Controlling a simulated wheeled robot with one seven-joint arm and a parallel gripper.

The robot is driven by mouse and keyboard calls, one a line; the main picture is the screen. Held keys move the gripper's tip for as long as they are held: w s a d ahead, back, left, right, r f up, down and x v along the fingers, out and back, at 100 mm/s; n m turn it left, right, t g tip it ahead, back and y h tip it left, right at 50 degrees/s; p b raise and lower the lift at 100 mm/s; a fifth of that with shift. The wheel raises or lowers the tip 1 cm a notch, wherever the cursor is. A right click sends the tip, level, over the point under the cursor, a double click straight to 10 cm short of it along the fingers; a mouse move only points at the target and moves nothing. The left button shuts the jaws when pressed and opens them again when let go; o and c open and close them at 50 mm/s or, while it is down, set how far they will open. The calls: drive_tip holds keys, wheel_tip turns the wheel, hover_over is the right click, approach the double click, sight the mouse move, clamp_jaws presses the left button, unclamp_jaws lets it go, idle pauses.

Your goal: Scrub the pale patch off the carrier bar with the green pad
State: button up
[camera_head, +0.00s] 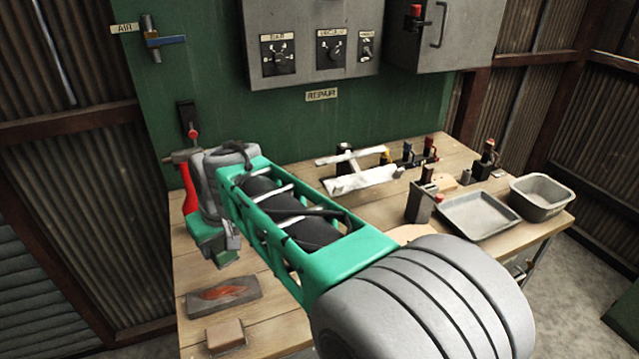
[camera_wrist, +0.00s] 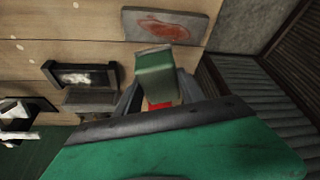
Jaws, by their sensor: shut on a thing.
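My gripper (camera_wrist: 155,98) is shut on the green pad (camera_wrist: 155,72), a green block with a thin greyish edge. The pad also shows in the head view (camera_head: 208,246), low over the left part of the bench. A dark piece with a whitish patch (camera_wrist: 85,77), which looks like the carrier bar, lies left of the pad in the wrist view. The pad is apart from it there. In the head view my arm seems to hide this piece.
A grey plate with a reddish smear (camera_head: 222,295) lies near the bench's left edge, with a tan block (camera_head: 225,335) beside it. A red handle (camera_head: 190,188) stands behind my gripper. A white frame (camera_head: 365,180), a shallow tray (camera_head: 478,214) and a grey tub (camera_head: 541,196) stand farther right.

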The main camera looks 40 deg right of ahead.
drive_tip(key=w+d+f+n+y+p, duration=0.1)
drive_tip(key=w+d+n+p, duration=0.15)
drive_tip(key=d, duration=1.05)
drive_tip(key=w+d+f+n+y+p, duration=0.1)
drive_tip(key=w+d+n+p, duration=0.15)
drive_tip(key=d, duration=1.05)
drive_tip(key=shift+g, duration=0.3)
drive_tip(key=f+b, duration=0.1)
drive_tip(key=b, duration=0.1)
drive_tip(key=f+b, duration=0.2)
drive_tip(key=w+f+b, duration=0.1)
drive_tip(key=f+b, duration=0.1)
drive_tip(key=shift+d+f, duration=0.1)
drive_tip(key=shift+f, duration=0.1)
drive_tip(key=shift+f+b, duration=0.6)
drive_tip(key=shift+f, duration=0.15)
